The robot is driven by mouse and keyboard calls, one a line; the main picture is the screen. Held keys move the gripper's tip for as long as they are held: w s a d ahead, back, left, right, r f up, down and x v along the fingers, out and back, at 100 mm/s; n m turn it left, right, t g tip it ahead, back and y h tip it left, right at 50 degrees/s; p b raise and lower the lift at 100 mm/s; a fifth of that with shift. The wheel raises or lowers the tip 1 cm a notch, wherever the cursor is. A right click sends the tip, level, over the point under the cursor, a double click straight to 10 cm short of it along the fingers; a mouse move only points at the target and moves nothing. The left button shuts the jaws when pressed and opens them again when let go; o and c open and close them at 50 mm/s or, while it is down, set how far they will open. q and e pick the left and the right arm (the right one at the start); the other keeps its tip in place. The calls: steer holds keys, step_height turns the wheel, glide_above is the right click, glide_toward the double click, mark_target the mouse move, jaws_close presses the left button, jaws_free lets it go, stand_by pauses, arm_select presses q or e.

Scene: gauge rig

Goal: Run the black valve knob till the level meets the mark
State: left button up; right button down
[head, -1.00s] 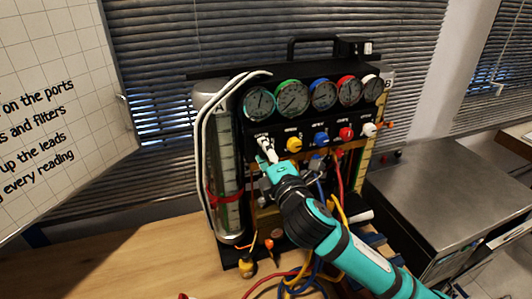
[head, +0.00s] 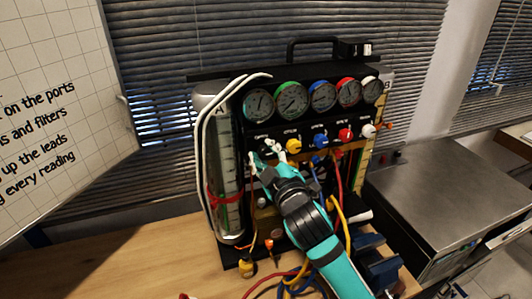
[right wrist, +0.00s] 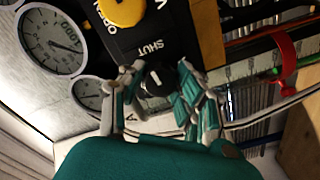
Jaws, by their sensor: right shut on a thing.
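The black valve knob (right wrist: 154,82), with a white pointer line, sits between the fingers of my right gripper (right wrist: 152,88) in the right wrist view. My right gripper (head: 265,154) is shut on it at the left end of the knob row in the head view, where the fingers largely hide the knob. The sight tube (head: 227,160) marked A stands left of it with a red band (head: 224,198) around it. Green shows low in the tube, below the band; its exact top is hard to tell. The red band also shows in the right wrist view (right wrist: 287,60). My left gripper is not in view.
Yellow (head: 293,146), blue (head: 320,141), red (head: 345,134) and white (head: 368,130) knobs run to the right. Several round gauges (head: 292,98) sit above. Loose coloured hoses hang below the panel. Bare wooden table (head: 180,260) lies at left.

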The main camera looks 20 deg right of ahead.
steer(key=shift+f+m, duration=0.15)
steer(key=shift+m, duration=0.55)
steer(key=c, duration=0.9)
jaws_free()
steer(key=shift+c, duration=0.2)
steer(key=s, duration=0.7)
steer(key=shift+s+d, duration=0.15)
steer(key=shift+s, duration=0.15)
